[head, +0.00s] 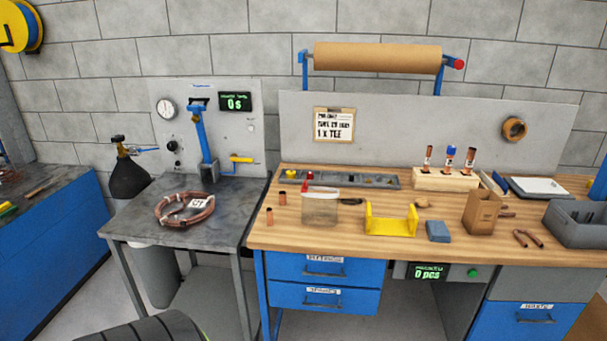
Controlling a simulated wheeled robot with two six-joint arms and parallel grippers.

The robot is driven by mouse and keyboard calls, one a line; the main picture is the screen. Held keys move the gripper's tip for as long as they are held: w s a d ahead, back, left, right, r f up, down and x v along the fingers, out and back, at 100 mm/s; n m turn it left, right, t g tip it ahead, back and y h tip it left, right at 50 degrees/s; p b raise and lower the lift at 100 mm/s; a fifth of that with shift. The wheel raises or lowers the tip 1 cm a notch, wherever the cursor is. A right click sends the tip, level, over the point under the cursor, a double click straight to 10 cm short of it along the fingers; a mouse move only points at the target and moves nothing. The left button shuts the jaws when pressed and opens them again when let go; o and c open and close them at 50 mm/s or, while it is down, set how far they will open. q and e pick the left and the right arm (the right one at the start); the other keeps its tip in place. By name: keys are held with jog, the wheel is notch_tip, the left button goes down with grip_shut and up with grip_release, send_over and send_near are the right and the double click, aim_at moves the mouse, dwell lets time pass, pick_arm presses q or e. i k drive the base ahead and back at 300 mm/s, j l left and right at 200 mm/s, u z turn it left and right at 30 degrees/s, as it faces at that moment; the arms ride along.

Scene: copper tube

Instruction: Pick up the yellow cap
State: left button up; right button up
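A long grey parts tray (362,180) at the back of the wooden workbench holds small coloured pieces, some yellowish, too small to identify. A small red piece (310,175) stands at its left end. Neither of my grippers is in view.
On the workbench (375,240) stand a clear container (320,208), a yellow U-shaped holder (391,219), a blue block (438,231), a brown paper bag (482,212), a wooden rack (445,180) and a grey bin (577,224). A copper coil (170,219) lies on the left metal table.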

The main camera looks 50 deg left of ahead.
aim_at(290, 173)
jog(key=u, duration=1.75)
